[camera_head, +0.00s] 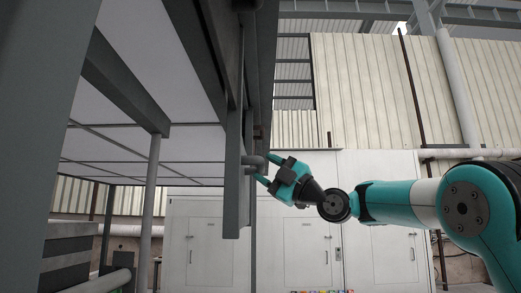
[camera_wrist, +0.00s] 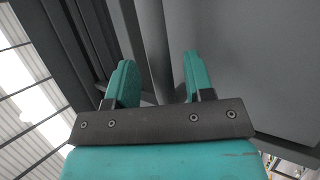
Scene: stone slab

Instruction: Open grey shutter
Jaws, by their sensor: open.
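A grey upright panel, likely the grey shutter (camera_head: 231,190), hangs nearly edge-on left of centre in the head view. A short grey handle-like bar (camera_head: 253,160) sticks out from its right side. My gripper (camera_head: 266,169) is at this bar, with its teal fingers apart and pointing left toward the panel. In the wrist view, my gripper (camera_wrist: 160,68) is open, and a grey upright bar (camera_wrist: 157,45) shows between the fingers. I cannot tell whether either finger touches it. A broad flat grey surface (camera_wrist: 258,62) fills the right of the wrist view.
A grey post (camera_head: 152,210) and overhead beams (camera_head: 120,80) stand on the left. White cabinets (camera_head: 310,240) line the back below a corrugated wall (camera_head: 365,90). The space around my gripper's right side is open.

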